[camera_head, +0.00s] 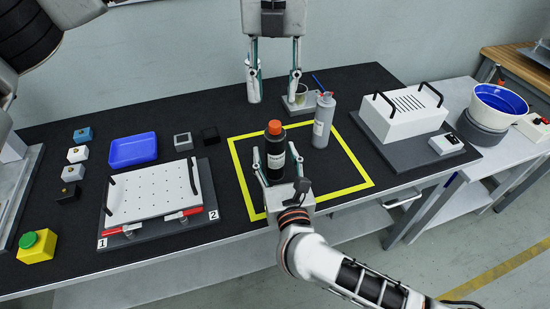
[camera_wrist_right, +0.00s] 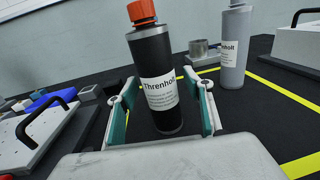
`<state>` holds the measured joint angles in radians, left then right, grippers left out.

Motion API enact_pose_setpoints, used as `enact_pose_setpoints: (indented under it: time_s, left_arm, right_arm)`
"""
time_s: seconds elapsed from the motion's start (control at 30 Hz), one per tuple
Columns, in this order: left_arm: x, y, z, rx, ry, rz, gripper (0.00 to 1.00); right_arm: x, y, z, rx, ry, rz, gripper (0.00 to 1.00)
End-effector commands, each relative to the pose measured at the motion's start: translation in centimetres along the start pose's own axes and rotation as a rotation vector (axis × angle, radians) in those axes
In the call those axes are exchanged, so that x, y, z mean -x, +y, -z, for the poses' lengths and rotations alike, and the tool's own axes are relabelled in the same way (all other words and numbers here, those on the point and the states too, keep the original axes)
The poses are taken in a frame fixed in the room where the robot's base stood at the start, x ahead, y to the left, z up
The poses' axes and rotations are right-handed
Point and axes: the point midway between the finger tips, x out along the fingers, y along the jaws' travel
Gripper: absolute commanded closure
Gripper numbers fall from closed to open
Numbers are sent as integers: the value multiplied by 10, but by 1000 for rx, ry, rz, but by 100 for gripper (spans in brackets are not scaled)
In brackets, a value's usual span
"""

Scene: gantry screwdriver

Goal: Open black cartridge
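The black cartridge (camera_head: 275,153), with an orange cap (camera_head: 274,127) and a white "Threnholt" label, stands upright inside the yellow-taped square. It also shows in the right wrist view (camera_wrist_right: 158,85), cap on. My right gripper (camera_head: 276,152) is open, one finger on each side of the black cartridge; in the right wrist view (camera_wrist_right: 163,102) gaps show between it and both fingers. My left gripper (camera_head: 274,92) points down with its fingers wide apart and empty, above the back of the table. A grey cartridge (camera_head: 323,122) stands upright to the right of the black one.
A small metal cup on a holder (camera_head: 301,99) stands behind the cartridges, close to my left gripper's right finger. At left are a perforated plate fixture (camera_head: 150,195), a blue tray (camera_head: 134,150) and small blocks. A white vented box (camera_head: 402,115) is at right.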

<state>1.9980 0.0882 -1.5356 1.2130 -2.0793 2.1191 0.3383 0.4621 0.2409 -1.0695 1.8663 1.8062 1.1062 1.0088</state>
Motion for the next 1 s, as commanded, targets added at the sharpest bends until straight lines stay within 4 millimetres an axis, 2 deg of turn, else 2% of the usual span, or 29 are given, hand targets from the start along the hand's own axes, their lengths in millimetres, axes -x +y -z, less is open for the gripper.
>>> enact_pose_setpoints:
  time_s: [0.03, 0.17, 0.2, 0.37, 0.47, 0.67, 1.0]
  left_arm:
    - [0, 0, 0, 0, 0, 0, 65]
    - [0, 0, 0, 0, 0, 0, 65]
    - [0, 0, 0, 0, 0, 0, 65]
    - [0, 0, 0, -20, 0, 0, 65]
    - [0, 0, 0, -91, -1, -1, 65]
    - [0, 0, 0, -396, -1, -1, 65]
    - [0, 0, 0, -1023, 0, -3, 65]
  right_arm:
    - [0, 0, 0, 0, 0, 0, 63]
    - [0, 0, 0, 0, 0, 0, 97]
    - [0, 0, 0, 0, 0, 0, 100]
    - [0, 0, 0, 1, 0, 0, 100]
    - [0, 0, 0, 1, 0, 1, 100]
    - [0, 0, 0, 1, 0, 1, 100]
    - [0, -1, 0, 1, 0, 1, 100]
